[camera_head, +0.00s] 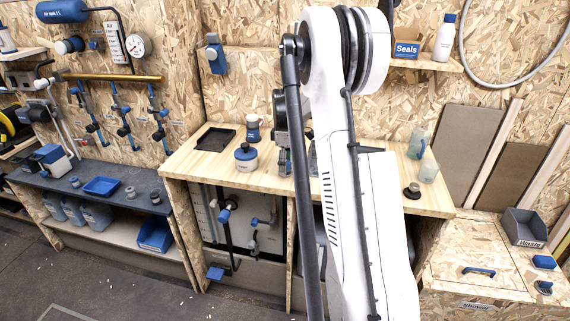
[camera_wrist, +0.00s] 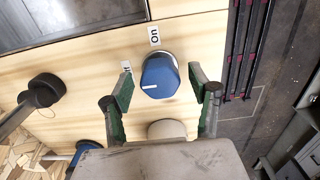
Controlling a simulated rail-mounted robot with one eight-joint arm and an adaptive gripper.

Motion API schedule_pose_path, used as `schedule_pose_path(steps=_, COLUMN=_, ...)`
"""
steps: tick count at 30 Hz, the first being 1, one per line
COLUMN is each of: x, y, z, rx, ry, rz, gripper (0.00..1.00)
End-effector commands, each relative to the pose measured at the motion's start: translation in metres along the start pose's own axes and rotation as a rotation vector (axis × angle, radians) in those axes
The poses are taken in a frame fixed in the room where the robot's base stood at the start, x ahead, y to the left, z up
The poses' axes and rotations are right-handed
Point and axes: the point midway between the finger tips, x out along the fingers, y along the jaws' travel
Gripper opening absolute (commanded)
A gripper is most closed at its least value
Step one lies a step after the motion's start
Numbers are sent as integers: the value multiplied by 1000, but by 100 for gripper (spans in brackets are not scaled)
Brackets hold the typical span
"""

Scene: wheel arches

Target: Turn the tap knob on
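The tap knob (camera_wrist: 158,78) is a blue, faceted knob with a white pointer line, mounted on a pale wooden surface in the wrist view. Its line points left, toward a small label (camera_wrist: 127,68) whose text I cannot read. A label reading "on" (camera_wrist: 154,35) is beside the knob, above it in the picture. My gripper (camera_wrist: 161,73) is open, with one green-and-dark finger to the left of the knob and one to the right. I see gaps between fingers and knob; contact is not visible. In the head view my white arm hides the gripper, and I cannot make out this knob.
A metal basin (camera_wrist: 60,22) lies at the wrist view's top left, with a black round-ended fitting (camera_wrist: 45,90) below it. A pale round part (camera_wrist: 166,129) sits just below the knob. The wooden worktop (camera_head: 225,168) holds a blue-lidded pot (camera_head: 246,158) and cups.

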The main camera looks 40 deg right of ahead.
Motion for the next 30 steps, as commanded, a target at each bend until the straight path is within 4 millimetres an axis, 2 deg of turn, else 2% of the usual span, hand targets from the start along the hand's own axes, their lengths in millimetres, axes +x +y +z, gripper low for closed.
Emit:
schedule_pose_path(steps=1, x=0, y=0, z=0, rx=0, ry=0, rz=0, gripper=50)
schedule_pose_path(steps=10, x=0, y=0, z=0, rx=0, ry=0, rz=0, gripper=11)
schedule_pose_path(steps=20, x=0, y=0, z=0, rx=49, ry=0, rz=0, gripper=11)
schedule_pose_path(steps=30, x=2, y=0, z=0, rx=288, ry=0, rz=0, gripper=11)
